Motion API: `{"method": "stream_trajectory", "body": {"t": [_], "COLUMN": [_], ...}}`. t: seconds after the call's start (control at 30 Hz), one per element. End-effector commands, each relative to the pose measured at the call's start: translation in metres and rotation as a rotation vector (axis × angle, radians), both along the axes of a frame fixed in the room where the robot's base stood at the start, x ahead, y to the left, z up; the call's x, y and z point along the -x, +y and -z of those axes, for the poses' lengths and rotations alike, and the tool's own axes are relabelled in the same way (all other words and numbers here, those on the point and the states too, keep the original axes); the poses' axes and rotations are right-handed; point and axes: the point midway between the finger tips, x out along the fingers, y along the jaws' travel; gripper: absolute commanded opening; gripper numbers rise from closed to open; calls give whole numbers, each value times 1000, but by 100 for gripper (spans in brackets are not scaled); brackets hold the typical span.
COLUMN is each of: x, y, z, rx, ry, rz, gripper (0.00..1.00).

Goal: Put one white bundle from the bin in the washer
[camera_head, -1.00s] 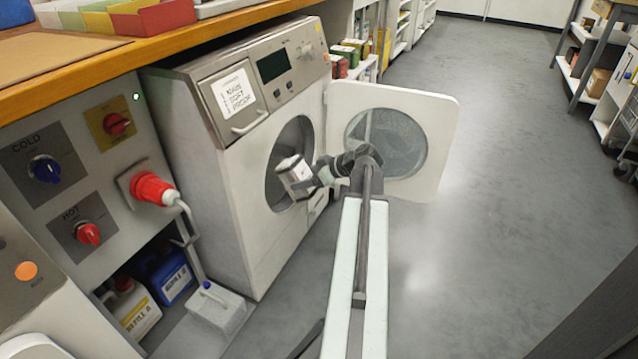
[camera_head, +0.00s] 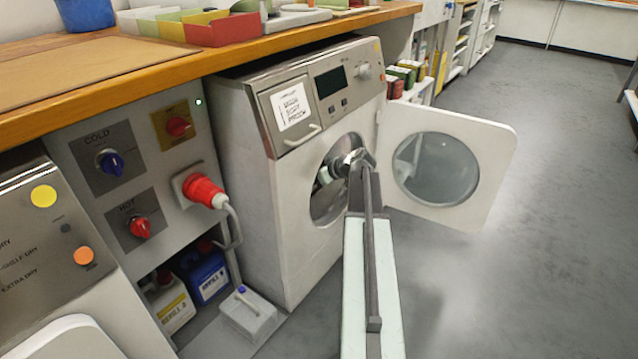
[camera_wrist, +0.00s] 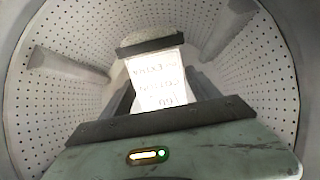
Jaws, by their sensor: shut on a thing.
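The washer (camera_head: 262,205) stands under the counter with its round door (camera_head: 440,168) swung open to the right. My arm reaches into the door opening. In the wrist view my gripper (camera_wrist: 155,75) is inside the perforated drum (camera_wrist: 70,65), shut on a white bundle (camera_wrist: 158,82) with printed lettering on its face. The bundle is held between the jaws, with drum wall around it; I cannot tell whether it touches the drum. In the head view the bundle is hidden inside the opening. The bin does not show clearly in any view.
A red plug (camera_head: 203,190) and hose stand left of the washer. Jugs (camera_head: 208,275) and a pale box (camera_head: 248,312) sit low beside it. The counter edge (camera_head: 200,72) runs above. The grey floor (camera_head: 540,260) on the right is clear.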

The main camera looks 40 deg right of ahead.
Motion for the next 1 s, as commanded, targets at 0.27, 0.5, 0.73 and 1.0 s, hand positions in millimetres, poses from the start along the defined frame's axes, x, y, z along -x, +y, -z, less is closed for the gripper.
{"method": "stream_trajectory", "body": {"t": [0.27, 0.5, 0.73, 1.0], "x": [-15, -15, -15, -9], "y": [4, 4, 4, 3], "z": [0, 0, 0, -6], "rx": [1, 0, 1, 1], "ry": [-1, -1, 0, 0], "rz": [0, 1, 0, 1], "gripper": [16, 79, 96, 96]}}
